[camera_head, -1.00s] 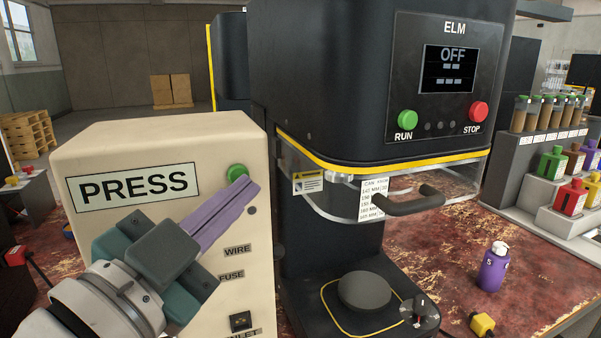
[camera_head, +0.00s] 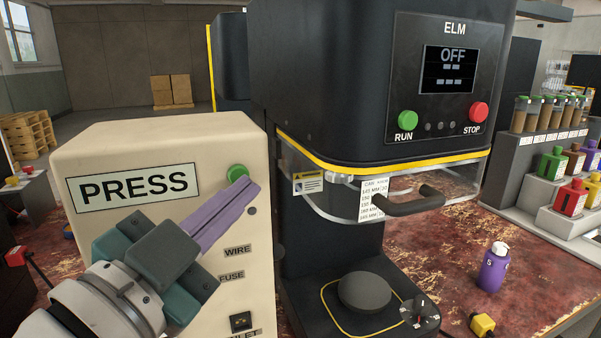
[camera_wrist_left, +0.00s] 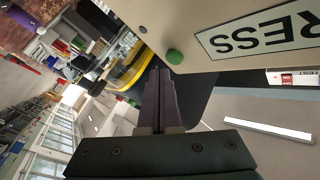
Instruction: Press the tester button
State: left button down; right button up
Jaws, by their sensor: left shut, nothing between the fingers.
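The tester is a cream box (camera_head: 95,150) with a display that reads PRESS (camera_head: 138,187). Its green button (camera_head: 237,173) sits on the front face, right of the display. My left gripper (camera_head: 250,188) is shut and empty, its purple fingers pointing up and right. The fingertips lie just below and right of the button in the head view; whether they touch the box I cannot tell. In the left wrist view the green button (camera_wrist_left: 174,57) shows just beyond the fingertips (camera_wrist_left: 159,75), slightly to their right, with a small gap in the picture. My right gripper is not in view.
Right of the tester stands the dark ELM seamer (camera_head: 330,80), with a clear guard and a black handle (camera_head: 405,205). Colored bottles fill a rack at right.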

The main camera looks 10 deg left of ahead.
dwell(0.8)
pick_arm(q)
jog(key=shift+w+a, duration=0.25)
jog(key=shift+w, duration=0.1)
jog(key=shift+w+a, duration=0.25)
jog(key=shift+w, duration=0.1)
dwell(0.7)
jog(key=shift+s+d, duration=0.1)
jog(key=shift+s, duration=0.05)
jog(key=shift+s+d+p, duration=0.4)
jog(key=shift+s, duration=0.15)
jog(key=s+d, duration=0.1)
jog(key=s+d+p, duration=0.1)
jog(key=s, duration=0.2)
jog(key=shift+s+d, duration=0.1)
jog(key=shift+d, duration=0.3)
